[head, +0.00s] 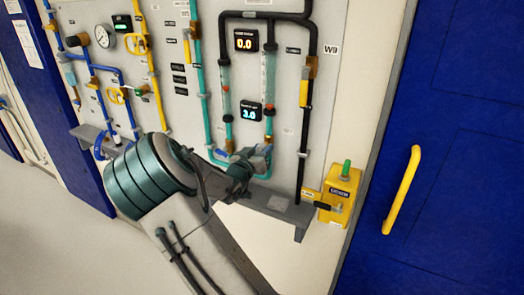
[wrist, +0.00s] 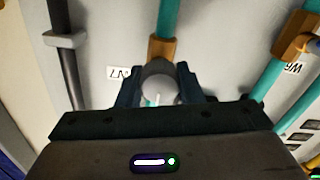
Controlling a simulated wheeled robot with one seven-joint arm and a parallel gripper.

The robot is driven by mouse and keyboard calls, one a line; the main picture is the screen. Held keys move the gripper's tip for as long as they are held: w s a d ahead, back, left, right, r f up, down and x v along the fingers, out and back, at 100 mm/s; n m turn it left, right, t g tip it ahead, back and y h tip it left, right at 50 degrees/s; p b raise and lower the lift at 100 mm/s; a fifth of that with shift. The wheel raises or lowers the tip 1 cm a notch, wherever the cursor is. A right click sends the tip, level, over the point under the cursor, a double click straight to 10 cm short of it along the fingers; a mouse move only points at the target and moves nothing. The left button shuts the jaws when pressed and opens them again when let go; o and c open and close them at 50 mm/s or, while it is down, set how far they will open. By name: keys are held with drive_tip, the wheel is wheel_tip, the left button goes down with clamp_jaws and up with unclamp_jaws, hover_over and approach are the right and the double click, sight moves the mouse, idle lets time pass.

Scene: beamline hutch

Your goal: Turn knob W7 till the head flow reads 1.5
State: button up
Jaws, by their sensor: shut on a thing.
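In the wrist view, knob W7 (wrist: 158,80) is a round grey knob with a pale pointer mark, set on a brown valve body on a teal pipe. The fingers of my gripper (wrist: 160,88) are shut on it from both sides. A partly hidden label (wrist: 118,73) beside it appears to read W7. In the head view, my gripper (head: 252,160) is at the lower teal pipes, and my arm hides the knob. The lower display (head: 250,112) reads 3.0 in blue-white digits. The upper display (head: 246,40) reads 0.0 in orange; its small caption is not legible.
Another valve (wrist: 294,36), labelled W6, stands right of the gripper in the wrist view. A black pipe (wrist: 65,60) runs at left. In the head view, a grey ledge (head: 275,207) and a yellow box (head: 340,197) are near. A blue door (head: 450,150) is at right.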

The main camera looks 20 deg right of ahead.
drive_tip(key=shift+f, duration=0.1)
drive_tip(key=m+b, duration=0.2)
drive_tip(key=b, duration=0.1)
drive_tip(key=shift+f, duration=0.15)
drive_tip(key=m+b, duration=0.2)
drive_tip(key=b, duration=0.1)
drive_tip(key=m+b, duration=0.3)
drive_tip(key=b, duration=0.1)
drive_tip(key=shift+m, duration=0.4)
drive_tip(key=shift+r+m+b, duration=0.2)
drive_tip(key=shift+m+b, duration=0.3)
drive_tip(key=shift+b, duration=0.1)
drive_tip(key=o, duration=1)
drive_tip(key=shift+c, duration=0.2)
